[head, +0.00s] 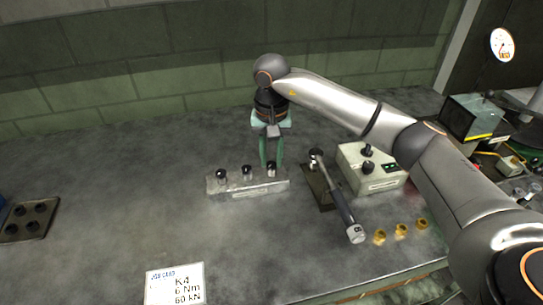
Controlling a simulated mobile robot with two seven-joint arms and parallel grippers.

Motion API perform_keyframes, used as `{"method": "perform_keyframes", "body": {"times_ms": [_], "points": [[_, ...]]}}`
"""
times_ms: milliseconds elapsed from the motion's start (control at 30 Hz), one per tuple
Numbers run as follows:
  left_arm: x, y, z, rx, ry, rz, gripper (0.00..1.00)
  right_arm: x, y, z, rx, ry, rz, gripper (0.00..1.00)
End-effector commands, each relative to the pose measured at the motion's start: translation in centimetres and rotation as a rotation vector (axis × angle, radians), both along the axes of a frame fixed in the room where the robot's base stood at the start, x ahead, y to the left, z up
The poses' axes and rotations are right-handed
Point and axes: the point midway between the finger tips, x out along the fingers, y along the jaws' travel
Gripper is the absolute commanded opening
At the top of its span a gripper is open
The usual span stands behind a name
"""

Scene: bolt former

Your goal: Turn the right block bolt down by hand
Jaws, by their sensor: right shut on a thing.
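A grey metal block (240,189) lies on the bench in the middle of the head view. Three dark-headed bolts stand upright in it: the left bolt (222,174), the middle bolt (247,170) and the right block bolt (271,166). My right gripper (271,162) points straight down over the block's right end. Its two teal fingers are shut on the right block bolt, one on each side of the head. How far the bolt sits in the block is too small to tell. My left gripper is not in view.
A torque wrench (340,203) lies right of the block on a dark plate (318,187). Behind it stands a control box (378,181). Brass pieces (401,231) lie front right. A card (175,286) reads "K4 6 Nm 60 kN". A dark tray (28,220) is far left. Bench left of the block is clear.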

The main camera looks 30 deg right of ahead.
Motion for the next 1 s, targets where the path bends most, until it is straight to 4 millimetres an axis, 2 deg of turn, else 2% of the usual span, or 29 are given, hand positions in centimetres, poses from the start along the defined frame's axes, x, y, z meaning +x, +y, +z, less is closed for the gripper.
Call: {"method": "perform_keyframes", "body": {"times_ms": [267,1000], "points": [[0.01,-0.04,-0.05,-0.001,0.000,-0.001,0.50,-0.02,-0.03,0.05,0.001,0.001,-0.185,0.00],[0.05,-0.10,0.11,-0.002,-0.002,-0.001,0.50,-0.02,-0.03,0.14,0.002,0.000,-0.885,0.00]]}}
